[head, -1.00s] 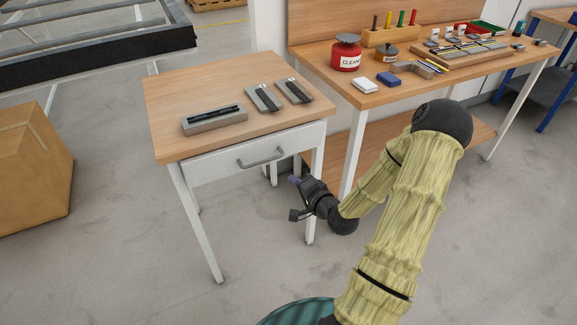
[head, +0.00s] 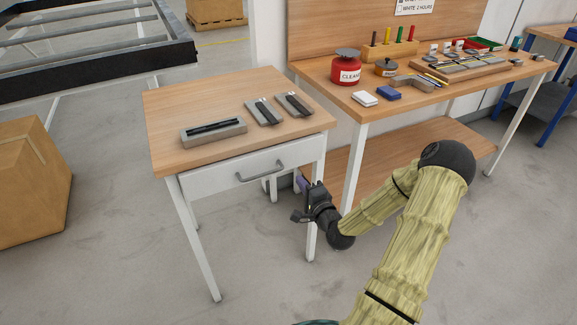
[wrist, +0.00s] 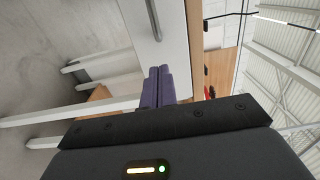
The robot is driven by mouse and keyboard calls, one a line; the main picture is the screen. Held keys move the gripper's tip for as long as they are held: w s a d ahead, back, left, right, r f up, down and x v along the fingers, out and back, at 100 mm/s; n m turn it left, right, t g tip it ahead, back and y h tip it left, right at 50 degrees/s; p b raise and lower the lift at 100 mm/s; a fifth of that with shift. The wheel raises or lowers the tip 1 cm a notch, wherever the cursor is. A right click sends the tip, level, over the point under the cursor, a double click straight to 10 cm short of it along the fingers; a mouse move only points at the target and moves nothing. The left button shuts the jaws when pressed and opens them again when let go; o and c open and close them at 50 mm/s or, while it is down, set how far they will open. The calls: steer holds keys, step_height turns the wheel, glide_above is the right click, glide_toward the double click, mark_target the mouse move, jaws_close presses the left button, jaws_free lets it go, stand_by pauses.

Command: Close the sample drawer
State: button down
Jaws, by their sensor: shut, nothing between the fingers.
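The sample drawer (head: 215,175) is a white-fronted drawer under the wooden top of a small white-legged table. Its grey bar handle (head: 260,173) is left of my gripper. Whether the front stands out from the table, and how far, I cannot tell. My gripper (head: 303,184) is shut and empty, just below the right part of the drawer front in the head view. In the wrist view its purple fingers (wrist: 158,86) are together, overlapping the edge of the white drawer front (wrist: 168,40), with the handle (wrist: 152,18) beyond. I cannot tell whether they touch it.
On the tabletop (head: 180,95) are a grey tray (head: 213,132) and two small grey holders with dark items (head: 264,111). A workbench (head: 330,85) with a red can (head: 346,70) stands at right. A cardboard box (head: 35,185) is at left. Floor in front is clear.

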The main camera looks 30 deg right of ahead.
steer(key=w, duration=0.9)
steer(key=shift+w, duration=0.3)
steer(key=w, duration=0.2)
steer(key=shift+w, duration=0.4)
steer(key=shift+s, duration=0.15)
steer(key=shift+s+a, duration=0.1)
steer(key=shift+s, duration=0.05)
glide_toward(284, 160)
steer(key=s, duration=0.4)
steer(key=shift+s, duration=0.2)
steer(key=shift+w, duration=0.15)
